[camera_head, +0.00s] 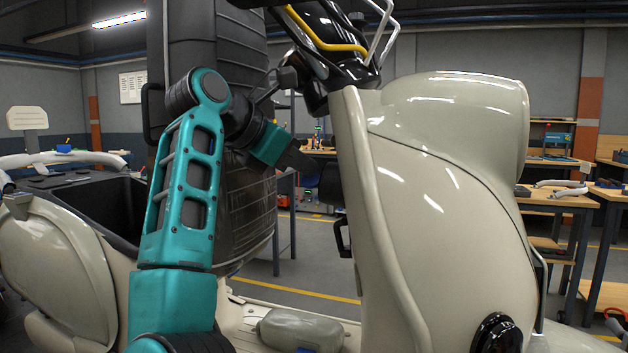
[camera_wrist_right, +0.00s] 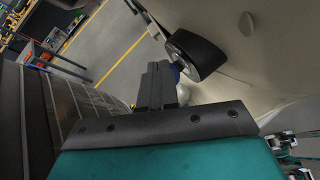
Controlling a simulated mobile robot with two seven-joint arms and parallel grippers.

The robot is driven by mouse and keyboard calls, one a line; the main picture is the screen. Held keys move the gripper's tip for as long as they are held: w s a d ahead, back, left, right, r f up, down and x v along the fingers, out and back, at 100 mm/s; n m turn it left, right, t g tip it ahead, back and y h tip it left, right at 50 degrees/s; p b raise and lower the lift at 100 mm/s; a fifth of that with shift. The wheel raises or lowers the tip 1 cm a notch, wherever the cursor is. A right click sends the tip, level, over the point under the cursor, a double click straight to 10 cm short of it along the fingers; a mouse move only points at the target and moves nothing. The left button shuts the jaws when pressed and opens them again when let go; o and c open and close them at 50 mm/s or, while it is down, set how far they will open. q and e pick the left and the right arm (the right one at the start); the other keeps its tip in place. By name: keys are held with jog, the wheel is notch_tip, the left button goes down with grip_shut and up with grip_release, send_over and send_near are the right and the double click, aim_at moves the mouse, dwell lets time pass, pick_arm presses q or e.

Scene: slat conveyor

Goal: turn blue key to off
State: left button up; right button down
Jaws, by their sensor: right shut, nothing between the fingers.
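A cream scooter (camera_head: 430,190) fills the middle and right of the head view. My right gripper (camera_head: 303,160) points right, toward the inner side of its front shield. Its fingers are shut and empty. In the wrist view the closed fingers (camera_wrist_right: 158,68) end beside a black housing (camera_wrist_right: 203,55) with a round metal rim. A small blue patch, probably the blue key (camera_wrist_right: 177,74), shows just right of the fingertips, partly hidden by them. I cannot tell its angle or whether the fingers touch it. In the head view the key is hidden. My left gripper is not in view.
Black handlebar parts (camera_head: 325,55) with a yellow cable hang above the gripper. A grey bundle (camera_head: 300,331) lies on the scooter's footboard. A dark ribbed column (camera_head: 245,215) stands behind my arm. Workbenches (camera_head: 560,200) line the right.

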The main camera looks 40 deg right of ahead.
jog(key=shift+w+d+f+b, duration=0.1)
jog(key=shift+f+b, duration=0.4)
jog(key=shift+f, duration=0.55)
dwell(1.5)
dwell(0.4)
jog(key=r+p+v, duration=0.1)
jog(key=p+v, duration=0.1)
jog(key=v, duration=0.6)
jog(key=shift+r, duration=0.2)
dwell(0.6)
dwell(0.5)
